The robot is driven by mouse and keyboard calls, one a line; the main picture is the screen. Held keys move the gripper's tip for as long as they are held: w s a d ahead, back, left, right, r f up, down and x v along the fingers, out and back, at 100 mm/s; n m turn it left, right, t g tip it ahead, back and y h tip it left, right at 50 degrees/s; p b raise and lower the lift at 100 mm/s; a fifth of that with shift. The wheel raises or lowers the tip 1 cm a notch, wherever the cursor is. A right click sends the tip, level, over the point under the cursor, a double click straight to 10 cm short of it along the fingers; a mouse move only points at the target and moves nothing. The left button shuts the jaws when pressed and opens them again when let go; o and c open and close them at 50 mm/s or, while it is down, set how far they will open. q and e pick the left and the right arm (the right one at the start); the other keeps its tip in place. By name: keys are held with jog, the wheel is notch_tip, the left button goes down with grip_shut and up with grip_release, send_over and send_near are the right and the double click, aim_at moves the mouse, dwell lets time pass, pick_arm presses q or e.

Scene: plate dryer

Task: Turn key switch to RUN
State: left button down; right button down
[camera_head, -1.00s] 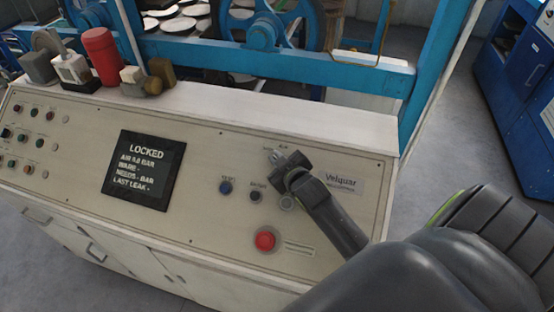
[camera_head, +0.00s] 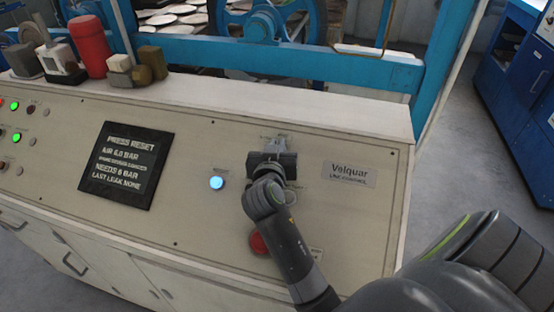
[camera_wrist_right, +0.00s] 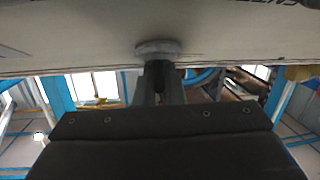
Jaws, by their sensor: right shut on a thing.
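The key switch sits on the sloped control panel (camera_head: 340,225), mostly hidden by my right gripper (camera_head: 276,143) in the head view. In the right wrist view, my right gripper (camera_wrist_right: 158,85) reaches to the panel face, its fingers shut on the key of the round key switch (camera_wrist_right: 157,48). The key's exact angle is hidden. The display (camera_head: 126,165) reads PRESS RESET, AIR 6.0 BAR, NEEDS 6 BAR, LAST LEAK NONE. The reset button (camera_head: 216,183) glows light blue. My left gripper is not in view.
A red emergency button (camera_head: 258,243) is partly behind my right wrist. Green lamps (camera_head: 15,105) glow at the panel's left. A red cylinder (camera_head: 89,46) and several small fittings stand on the back ledge. A blue frame (camera_head: 200,47) stands behind the panel.

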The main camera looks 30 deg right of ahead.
jog(key=shift+f+m+g+h+b, duration=0.3)
jog(key=shift+m+g+b, duration=0.2)
jog(key=shift+m+b, duration=0.15)
jog(key=shift+f+m+g+h+b, duration=0.3)
jog(key=shift+m+g+b, duration=0.2)
jog(key=shift+m+b, duration=0.15)
jog(key=shift+s+r, duration=0.1)
jog(key=c, duration=1.5)
grip_release()
jog(key=shift+a, duration=0.1)
jog(key=shift+r, duration=0.15)
jog(key=shift+r, duration=0.1)
